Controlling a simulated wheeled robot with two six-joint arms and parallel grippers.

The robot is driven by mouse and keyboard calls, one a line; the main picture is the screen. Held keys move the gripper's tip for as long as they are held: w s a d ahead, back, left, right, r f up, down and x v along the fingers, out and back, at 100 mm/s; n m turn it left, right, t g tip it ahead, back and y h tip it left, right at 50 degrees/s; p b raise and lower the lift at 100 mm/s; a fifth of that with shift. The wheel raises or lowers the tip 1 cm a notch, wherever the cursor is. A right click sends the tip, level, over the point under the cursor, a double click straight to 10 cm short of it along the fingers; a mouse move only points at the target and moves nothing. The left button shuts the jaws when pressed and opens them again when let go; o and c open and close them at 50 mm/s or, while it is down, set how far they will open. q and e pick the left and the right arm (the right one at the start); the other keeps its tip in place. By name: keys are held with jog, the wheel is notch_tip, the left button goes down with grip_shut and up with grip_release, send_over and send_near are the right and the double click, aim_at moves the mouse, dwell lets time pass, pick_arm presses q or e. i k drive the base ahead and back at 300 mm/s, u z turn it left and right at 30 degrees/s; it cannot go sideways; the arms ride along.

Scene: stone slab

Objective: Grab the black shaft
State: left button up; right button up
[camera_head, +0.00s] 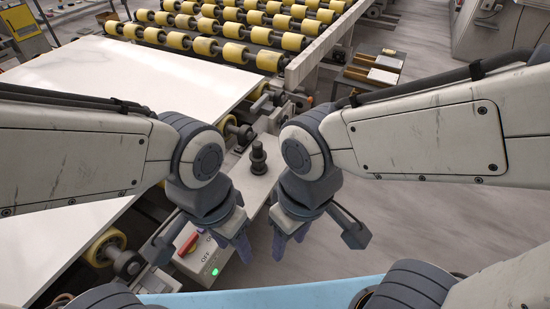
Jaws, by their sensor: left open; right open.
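A black shaft (258,157) stands upright on a light grey metal surface (252,190), between my two arms and beyond both grippers. It is short and stepped, narrower at the top. My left gripper (238,240) is open and points down, in front of and a little left of the shaft. My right gripper (288,240) is open and points down, in front of and a little right of it. Neither gripper touches the shaft, and both look empty.
A large white slab (120,75) lies at the left on a conveyor with yellow rollers (235,52). A control box with a red switch (188,243) and a green light sits close to my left gripper. Grey floor (420,225) is open to the right.

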aim_at(258, 156)
jog(key=z, duration=1.3)
jog(key=i, duration=2.5)
jog(key=u, duration=3.2)
